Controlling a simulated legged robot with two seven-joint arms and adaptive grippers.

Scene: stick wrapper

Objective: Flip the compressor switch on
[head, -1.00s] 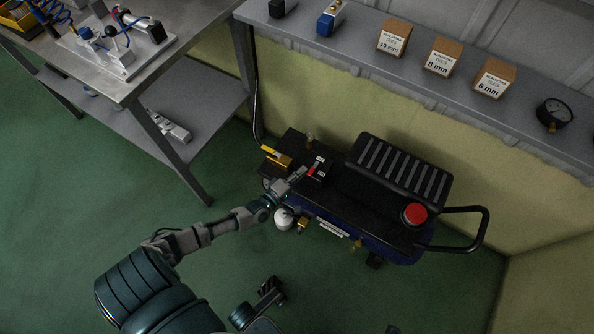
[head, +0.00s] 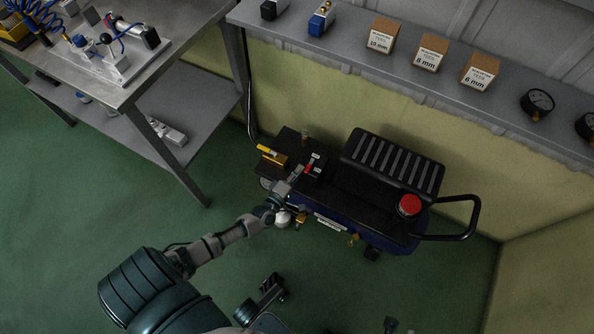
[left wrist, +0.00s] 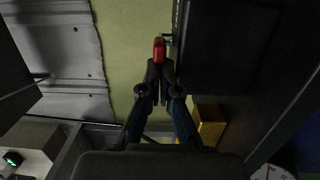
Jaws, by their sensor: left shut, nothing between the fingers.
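The compressor (head: 380,205) is a dark blue and black unit on the floor below the wall shelf. Its small red switch (head: 308,168) sits on a black box at its left end. My left gripper (head: 298,173) is shut and empty, with its tips close beside the switch. In the left wrist view the red switch (left wrist: 159,46) shows just beyond the shut fingertips (left wrist: 160,70). I cannot tell whether they touch it. The switch's exact position is too small to read.
A red knob (head: 409,205) and a black handle (head: 478,215) are at the compressor's right end. A brass fitting (head: 272,157) is close left of the gripper. A metal workbench (head: 185,40) stands at left; the shelf (head: 345,40) runs above. Green floor in front is mostly open.

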